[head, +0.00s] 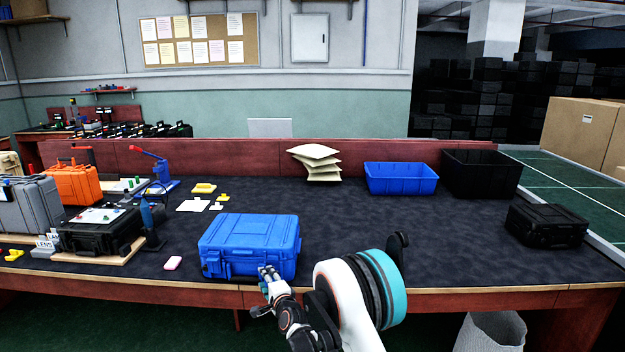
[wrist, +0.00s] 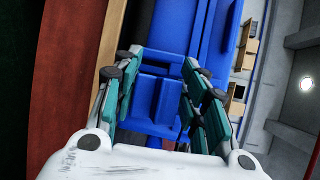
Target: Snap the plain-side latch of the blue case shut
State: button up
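The blue case (head: 250,240) stands closed-looking near the front edge of the table, with its front face towards me. One front latch (head: 212,263) shows at its left end in the head view. My gripper (head: 268,271) is at the right part of the case's front, hiding what lies behind it. In the wrist view my gripper (wrist: 160,92) is open, its teal-padded fingers apart on either side of a blue latch-like part (wrist: 155,88) of the case. I cannot tell whether the fingers touch it, or whether that latch is raised or shut.
A black case (head: 100,232) on a wooden board is further left. A blue bin (head: 400,178), a black bin (head: 482,175) and another black case (head: 547,226) stand to the right. The dark mat right of the blue case is clear.

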jog(key=shift+c, duration=0.8)
jog(key=shift+d+f+g+y, duration=0.1)
jog(key=shift+d+g+y, duration=0.05)
jog(key=shift+g+y, duration=0.15)
jog(key=shift+d+n+y, duration=0.1)
jog(key=shift+n+y, duration=0.2)
jog(key=shift+d+n+g+y, duration=0.35)
jog(key=shift+n+g+y, duration=0.25)
jog(key=shift+y, duration=0.1)
jog(key=shift+n+y, duration=0.3)
jog(key=shift+y, duration=0.2)
jog(key=shift+s, duration=0.1)
